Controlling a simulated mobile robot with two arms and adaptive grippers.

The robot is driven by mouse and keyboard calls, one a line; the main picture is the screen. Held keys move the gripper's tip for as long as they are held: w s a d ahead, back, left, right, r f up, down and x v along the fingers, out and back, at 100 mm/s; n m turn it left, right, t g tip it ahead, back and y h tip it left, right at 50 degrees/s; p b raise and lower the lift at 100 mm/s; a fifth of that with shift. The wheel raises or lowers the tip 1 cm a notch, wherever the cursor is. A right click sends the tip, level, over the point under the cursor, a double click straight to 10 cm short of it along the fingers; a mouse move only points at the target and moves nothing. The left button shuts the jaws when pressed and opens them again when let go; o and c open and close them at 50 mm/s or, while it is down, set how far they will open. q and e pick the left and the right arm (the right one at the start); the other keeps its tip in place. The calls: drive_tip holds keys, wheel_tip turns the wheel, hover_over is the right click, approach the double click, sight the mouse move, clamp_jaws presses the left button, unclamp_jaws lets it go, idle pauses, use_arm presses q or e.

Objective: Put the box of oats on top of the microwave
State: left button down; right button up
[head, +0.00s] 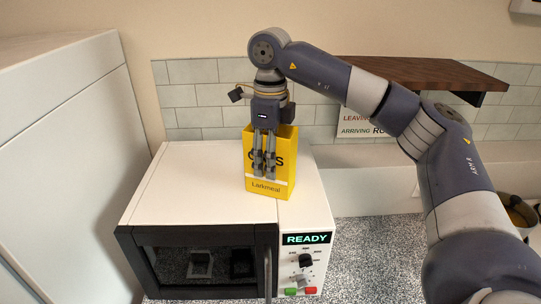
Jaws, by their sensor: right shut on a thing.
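The yellow box of oats (285,170) is upright at the top of the white microwave (185,195), near its right side. Its base appears to touch the microwave's top, though a tiny gap cannot be ruled out. My right gripper (264,172) reaches down from above and is shut on the box, with its fingers over the front face and hiding part of the lettering. The microwave has a dark door, a lit READY display and a knob on the right. My left gripper is not in view.
A white cabinet (65,150) stands close on the left. A dark wooden shelf (420,73) juts from the wall at the right, behind my right arm. A pot (520,213) is at the right edge. The speckled counter (375,255) right of the microwave is clear.

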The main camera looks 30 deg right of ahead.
drive_tip(key=shift+f, duration=0.15)
drive_tip(key=o, duration=1.5)
drive_tip(key=shift+r, duration=0.45)
wheel_tip(320, 180, up, 11)
drive_tip(key=shift+r+p, duration=0.2)
drive_tip(key=shift+p, duration=0.15)
